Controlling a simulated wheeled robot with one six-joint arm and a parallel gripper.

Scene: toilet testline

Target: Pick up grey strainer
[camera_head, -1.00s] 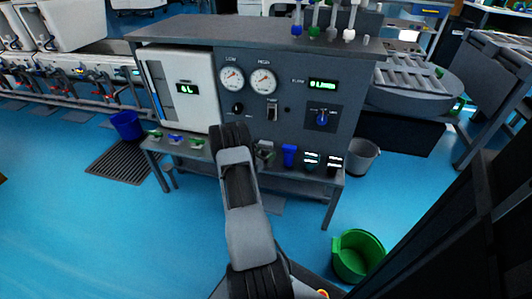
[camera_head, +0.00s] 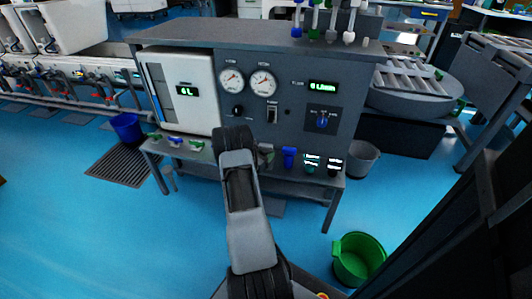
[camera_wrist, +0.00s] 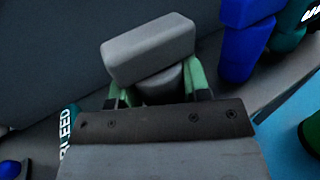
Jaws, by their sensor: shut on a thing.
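The grey strainer (camera_wrist: 150,48) is in the wrist view, with a light grey block-shaped top and a darker round part below it. My gripper (camera_wrist: 157,84) has its green fingers on both sides of the darker part and is shut on it. The strainer's lower end is hidden by my gripper. In the head view, my arm covers most of the gripper, at the front shelf of the grey test panel. I cannot tell whether the strainer is clear of the shelf.
A blue fitting (camera_head: 289,156), a teal one (camera_head: 311,163) and a black one (camera_head: 334,165) stand to the right on the shelf. Several valves sit to the left. The panel (camera_head: 285,130) rises behind. A green bucket (camera_head: 358,260) and blue bucket (camera_head: 127,127) stand on the floor.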

